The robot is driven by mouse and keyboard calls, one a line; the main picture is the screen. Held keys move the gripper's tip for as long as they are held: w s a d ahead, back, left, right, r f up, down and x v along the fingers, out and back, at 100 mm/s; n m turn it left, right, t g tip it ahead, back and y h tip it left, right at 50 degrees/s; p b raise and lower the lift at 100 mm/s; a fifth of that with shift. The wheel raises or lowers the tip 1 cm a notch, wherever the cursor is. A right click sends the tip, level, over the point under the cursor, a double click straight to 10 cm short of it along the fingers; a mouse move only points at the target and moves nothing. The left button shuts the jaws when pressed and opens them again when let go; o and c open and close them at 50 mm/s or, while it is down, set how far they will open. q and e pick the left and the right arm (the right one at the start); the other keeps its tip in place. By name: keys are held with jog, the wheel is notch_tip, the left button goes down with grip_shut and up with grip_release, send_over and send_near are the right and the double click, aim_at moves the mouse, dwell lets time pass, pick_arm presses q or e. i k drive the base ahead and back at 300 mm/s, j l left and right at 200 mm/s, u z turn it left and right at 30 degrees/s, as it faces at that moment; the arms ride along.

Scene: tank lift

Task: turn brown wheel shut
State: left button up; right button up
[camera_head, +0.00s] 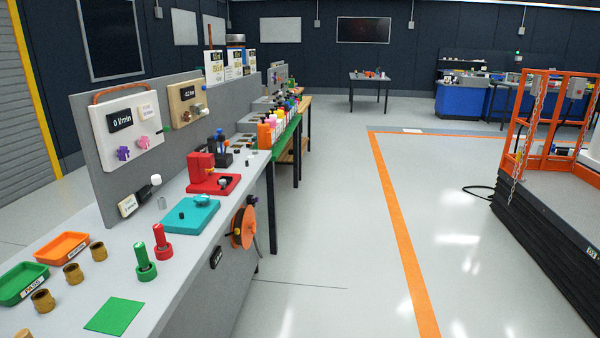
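I cannot clearly pick out a brown wheel. A tan panel (181,99) on the grey upright board has a display, a light knob and a small dark fitting (196,112) that may be a wheel, too small to tell. A white panel (110,152) to its left has a display reading 0 l/min, a purple wheel (123,153) and a pink-purple wheel (144,142). A large orange disc (243,228) is mounted on the bench's front side, with a dark knob at its rim. Neither of my grippers is in view.
The grey bench (215,187) carries an orange tray (62,248), green tray (24,284), brass cups, red-green cylinders, a teal block (191,215) and a red device (213,182). The floor (330,225) right of the bench is open. A dark platform (555,210) with orange rails stands at right.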

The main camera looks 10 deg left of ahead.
aim_at(186, 115)
jog(key=i+j+u, duration=0.1)
jog(key=i+u, duration=0.35)
jog(key=i, duration=0.25)
jog(key=i+l+u, duration=0.2)
jog(key=i+u, duration=0.3)
jog(key=i, duration=0.2)
jog(key=i+l+u, duration=0.1)
jog(key=u, duration=0.35)
jog(key=l+u, duration=0.4)
jog(key=i+j, duration=0.05)
jog(key=j, duration=0.05)
